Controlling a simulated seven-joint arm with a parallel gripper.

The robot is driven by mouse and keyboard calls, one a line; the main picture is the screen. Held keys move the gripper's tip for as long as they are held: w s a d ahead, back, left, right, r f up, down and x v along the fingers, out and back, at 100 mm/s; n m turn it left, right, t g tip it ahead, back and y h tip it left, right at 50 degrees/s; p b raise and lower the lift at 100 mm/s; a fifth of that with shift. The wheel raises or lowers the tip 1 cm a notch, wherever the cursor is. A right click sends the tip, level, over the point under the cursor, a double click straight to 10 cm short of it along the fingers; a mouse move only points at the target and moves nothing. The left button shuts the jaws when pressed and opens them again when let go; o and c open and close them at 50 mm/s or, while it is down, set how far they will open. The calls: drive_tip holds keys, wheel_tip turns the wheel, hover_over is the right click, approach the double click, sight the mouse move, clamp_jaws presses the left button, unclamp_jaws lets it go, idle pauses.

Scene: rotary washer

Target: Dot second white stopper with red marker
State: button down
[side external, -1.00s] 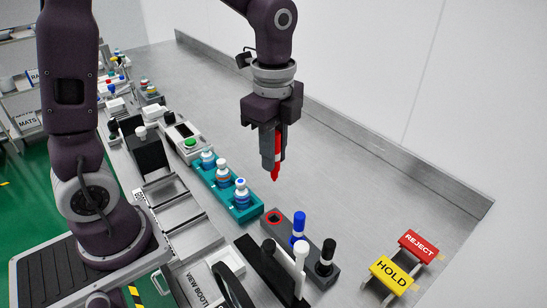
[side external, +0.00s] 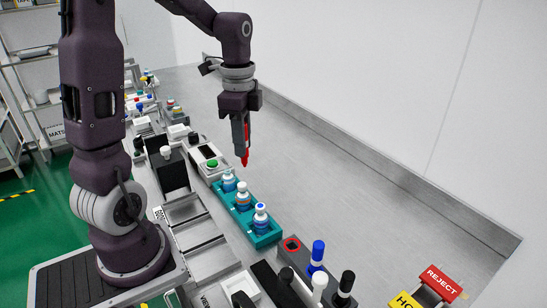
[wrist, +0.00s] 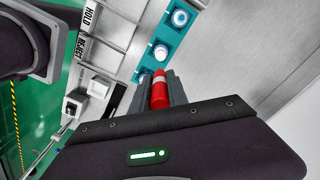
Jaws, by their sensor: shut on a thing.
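The marker is apart from every bottle. The rack holds three bottles with white stoppers in a row: a far one (side external: 228,175), a middle one (side external: 242,187) and a near one (side external: 261,207), whose top looks bluish. In the wrist view, the red marker (wrist: 160,92) sits between the fingers, with two bottle tops (wrist: 180,18) (wrist: 160,51) beyond it; the third is not clearly visible.
A dark marker block (side external: 292,244) with a red-rimmed empty slot stands nearer, by a blue marker (side external: 318,252) and a black marker (side external: 346,283). A device with a green button (side external: 212,163) is left of the rack. Bench right of the rack is clear.

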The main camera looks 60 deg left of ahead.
drive_tip(key=shift+s+a+f, duration=0.1)
drive_tip(key=shift+a+f, duration=0.1)
drive_tip(key=shift+f, duration=0.6)
drive_tip(key=shift+s+a+f, duration=0.1)
drive_tip(key=shift+a+f, duration=0.05)
drive_tip(key=shift+f, duration=0.65)
drive_tip(key=shift+s+a+f, duration=0.1)
drive_tip(key=shift+a+f, duration=0.1)
drive_tip(key=shift+f, duration=0.6)
drive_tip(key=shift+f, duration=0.65)
idle(0.4)
wheel_tip(320, 180, up, 7)
idle(0.6)
idle(0.4)
